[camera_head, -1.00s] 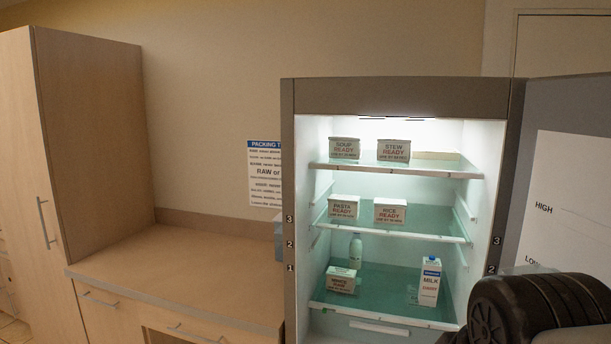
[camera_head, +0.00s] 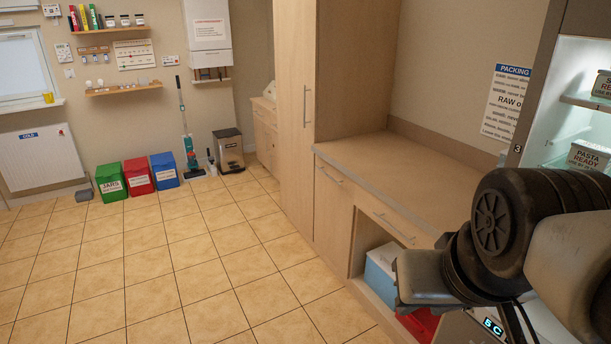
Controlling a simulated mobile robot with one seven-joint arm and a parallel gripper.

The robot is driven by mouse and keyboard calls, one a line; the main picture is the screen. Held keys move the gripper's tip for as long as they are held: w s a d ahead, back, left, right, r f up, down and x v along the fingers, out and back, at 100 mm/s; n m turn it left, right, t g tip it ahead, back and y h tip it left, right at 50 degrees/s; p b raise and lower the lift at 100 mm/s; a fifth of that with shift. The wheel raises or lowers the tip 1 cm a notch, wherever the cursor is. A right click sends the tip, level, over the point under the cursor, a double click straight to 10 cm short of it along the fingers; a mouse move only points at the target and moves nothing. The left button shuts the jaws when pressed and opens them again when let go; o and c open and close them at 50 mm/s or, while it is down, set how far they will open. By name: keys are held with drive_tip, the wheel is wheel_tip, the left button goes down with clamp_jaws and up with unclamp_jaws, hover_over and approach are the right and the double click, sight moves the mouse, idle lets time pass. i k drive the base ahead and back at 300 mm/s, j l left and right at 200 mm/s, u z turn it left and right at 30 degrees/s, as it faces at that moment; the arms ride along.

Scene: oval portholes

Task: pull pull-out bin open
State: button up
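No front is labelled as the pull-out bin. A tall wooden front (camera_head: 331,213) under the counter's left end has a bar handle (camera_head: 331,176) along its top edge. It sits flush and closed, and I cannot tell for sure that it is the bin. To its right, a drawer front (camera_head: 377,226) with its own bar handle is also closed. My dark arm fills the lower right, in front of the counter's right end and the fridge. I cannot make out my gripper's fingers in this view.
An open niche below the drawer holds a blue-and-white box (camera_head: 382,273) and something red (camera_head: 420,325). A tall cabinet (camera_head: 297,130) stands left of the counter (camera_head: 400,165). Green (camera_head: 111,182), red (camera_head: 138,176) and blue (camera_head: 165,170) bins stand by the far wall. The tiled floor (camera_head: 200,265) is clear.

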sight(335, 208)
drive_tip(key=i+j, duration=0.25)
drive_tip(key=i, duration=0.3)
drive_tip(key=i+j, duration=0.3)
drive_tip(key=i, duration=0.25)
drive_tip(key=i+j+z, duration=0.1)
drive_tip(key=i+j, duration=0.15)
drive_tip(key=i, duration=0.3)
drive_tip(key=i+j, duration=0.3)
drive_tip(key=i, duration=0.25)
drive_tip(key=i+j+z, duration=0.1)
drive_tip(key=i+j, duration=0.2)
drive_tip(key=i, duration=0.25)
drive_tip(key=i+j, duration=0.35)
drive_tip(key=i, duration=0.2)
